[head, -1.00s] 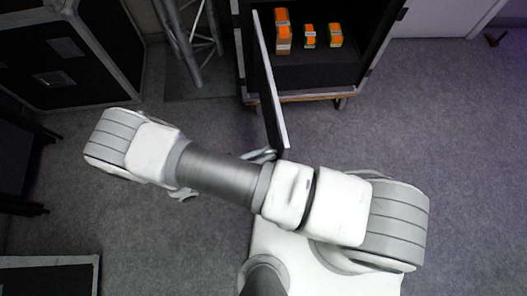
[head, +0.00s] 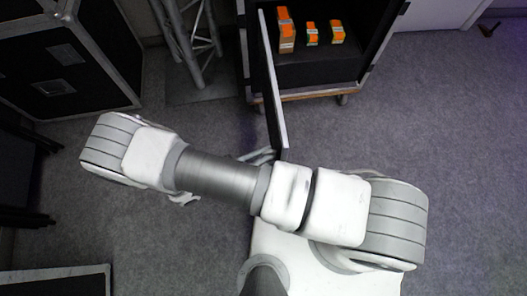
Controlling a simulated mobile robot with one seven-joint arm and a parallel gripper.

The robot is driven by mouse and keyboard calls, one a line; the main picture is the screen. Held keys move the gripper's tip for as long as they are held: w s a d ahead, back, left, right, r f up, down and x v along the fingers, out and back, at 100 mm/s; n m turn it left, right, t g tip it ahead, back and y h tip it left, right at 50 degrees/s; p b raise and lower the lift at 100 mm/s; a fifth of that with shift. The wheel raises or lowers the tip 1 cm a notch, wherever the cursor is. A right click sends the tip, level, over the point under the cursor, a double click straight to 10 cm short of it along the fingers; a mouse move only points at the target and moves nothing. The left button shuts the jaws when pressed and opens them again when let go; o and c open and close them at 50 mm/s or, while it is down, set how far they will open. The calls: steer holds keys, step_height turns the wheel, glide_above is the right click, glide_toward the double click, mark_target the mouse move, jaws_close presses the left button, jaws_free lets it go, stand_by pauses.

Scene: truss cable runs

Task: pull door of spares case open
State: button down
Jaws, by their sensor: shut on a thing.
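The spares case (head: 378,45) stands at the top centre with its front open toward me. Its door (head: 270,90) is swung well out from the left side of the case and shows nearly edge-on, with a pale edge. My gripper (head: 260,155) shows only in part beside the door's free end, on its left. It is shut on the door there, though the fingertips and the exact grip spot are mostly hidden by my arm.
Orange and white boxes (head: 286,30) stand inside the case. A metal truss (head: 200,45) rises left of the door. A black flight case (head: 65,60) is at upper left, and another dark case (head: 55,282) at lower left. The floor to the right is clear.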

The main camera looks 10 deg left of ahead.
stand_by(0.3)
steer(key=c, duration=0.9)
jaws_free()
steer(key=shift+a, duration=0.1)
steer(key=v, duration=1.7)
steer(key=shift+s+p, duration=0.15)
steer(key=shift+p, duration=0.15)
steer(key=shift+a, duration=0.1)
